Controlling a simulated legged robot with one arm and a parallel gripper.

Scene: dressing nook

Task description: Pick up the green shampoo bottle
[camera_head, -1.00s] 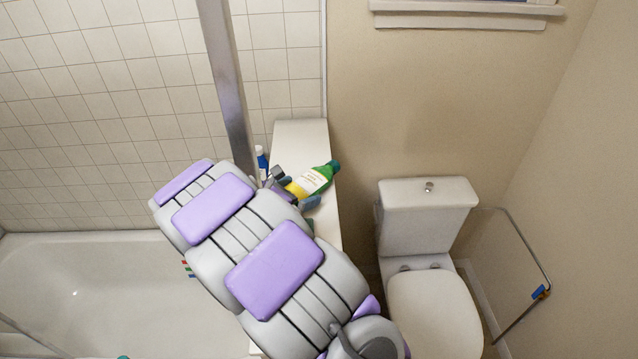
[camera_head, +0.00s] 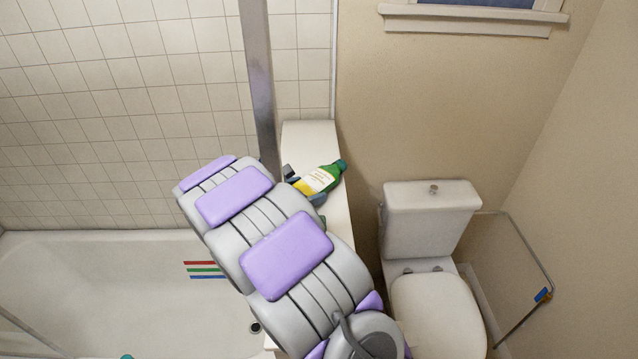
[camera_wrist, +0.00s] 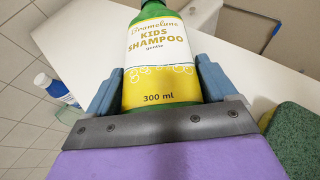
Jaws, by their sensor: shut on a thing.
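The green shampoo bottle (camera_head: 322,180) has a yellow and white label. In the wrist view the bottle (camera_wrist: 158,62) stands between the two blue fingers, its label reading "Kids Shampoo". My gripper (camera_wrist: 160,88) is shut on the bottle, with a finger on each side of its lower part. In the head view the bottle is tilted, its cap towards the upper right, over the white ledge (camera_head: 310,135). My arm hides most of my gripper there.
A green and yellow sponge (camera_wrist: 298,140) lies close on the right. A metal post (camera_head: 260,90) rises beside the ledge. The bathtub (camera_head: 100,270) is at left, the toilet (camera_head: 432,215) at right.

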